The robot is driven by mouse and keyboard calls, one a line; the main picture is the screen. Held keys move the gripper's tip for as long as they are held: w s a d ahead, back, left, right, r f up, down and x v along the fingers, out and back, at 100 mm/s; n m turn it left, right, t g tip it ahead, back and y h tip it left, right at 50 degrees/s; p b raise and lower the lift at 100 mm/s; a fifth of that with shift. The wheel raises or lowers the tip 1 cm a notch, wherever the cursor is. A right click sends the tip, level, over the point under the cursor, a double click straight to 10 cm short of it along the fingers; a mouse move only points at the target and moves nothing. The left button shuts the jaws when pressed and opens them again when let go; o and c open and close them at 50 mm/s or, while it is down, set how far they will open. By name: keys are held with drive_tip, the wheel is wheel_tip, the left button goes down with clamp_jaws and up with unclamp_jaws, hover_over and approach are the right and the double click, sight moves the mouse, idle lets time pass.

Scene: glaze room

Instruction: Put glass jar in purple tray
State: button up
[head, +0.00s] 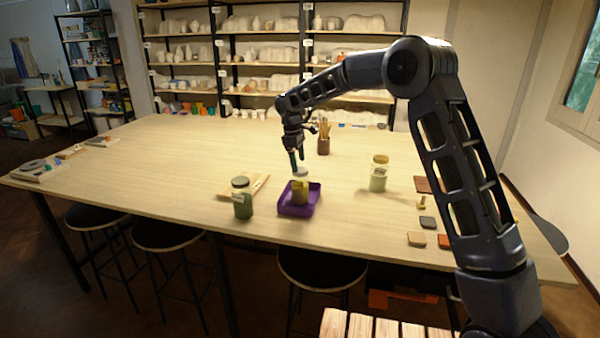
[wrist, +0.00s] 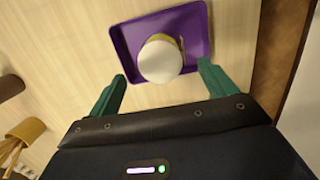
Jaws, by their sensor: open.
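The purple tray (head: 296,211) lies near the front edge of the table, and its corner area also fills the top of the wrist view (wrist: 129,40). A glass jar with olive-yellow contents (head: 300,193) and a pale lid stands upright in the tray. In the wrist view the round pale lid (wrist: 160,60) hides most of the jar. My gripper (head: 297,163) is above the tray, pointing down. Its two green fingers are spread apart, with the lid beyond and between their tips, and it holds nothing. Contact with the jar is not visible.
A dark green lidded jar (head: 242,198) and a wooden board (head: 256,186) are left of the tray. A pale green jar with a yellow lid (head: 379,174) stands right. A brown cup of brushes (head: 323,146) is behind. Small tiles (head: 417,239) lie at right. The table's left half is mostly clear.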

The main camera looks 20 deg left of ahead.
drive_tip(key=shift+a+r, duration=0.2)
drive_tip(key=shift+r, duration=0.9)
drive_tip(key=shift+a+r, duration=0.15)
drive_tip(key=shift+r, duration=0.9)
drive_tip(key=shift+d+r, duration=0.2)
drive_tip(key=shift+d, duration=0.05)
drive_tip(key=s+d+r+m+t, duration=0.1)
drive_tip(key=s+d+r+m, duration=0.2)
drive_tip(key=d, duration=0.8)
drive_tip(key=s+d+r+m+y, duration=0.1)
drive_tip(key=s+d+r+m, duration=0.1)
drive_tip(key=d+r, duration=0.6)
drive_tip(key=s+d+r+m+t, duration=0.1)
drive_tip(key=s+d+r+m, duration=0.15)
drive_tip(key=d, duration=1.05)
drive_tip(key=s+d+f+m+t, duration=0.1)
drive_tip(key=s+d+f+m, duration=0.1)
drive_tip(key=s+d, duration=0.5)
drive_tip(key=s+d+f+m, duration=0.2)
drive_tip(key=s+d+m, duration=0.3)
drive_tip(key=s+d, duration=0.3)
drive_tip(key=s+d+f+m+t, duration=0.1)
drive_tip(key=s+d+f+m, duration=0.1)
drive_tip(key=s+d, duration=0.5)
drive_tip(key=s+m, duration=0.1)
drive_tip(key=s, duration=0.1)
drive_tip(key=shift+s+d+f+t+y, duration=0.25)
drive_tip(key=shift+s+f+t+y, duration=0.05)
drive_tip(key=shift+f+y, duration=0.1)
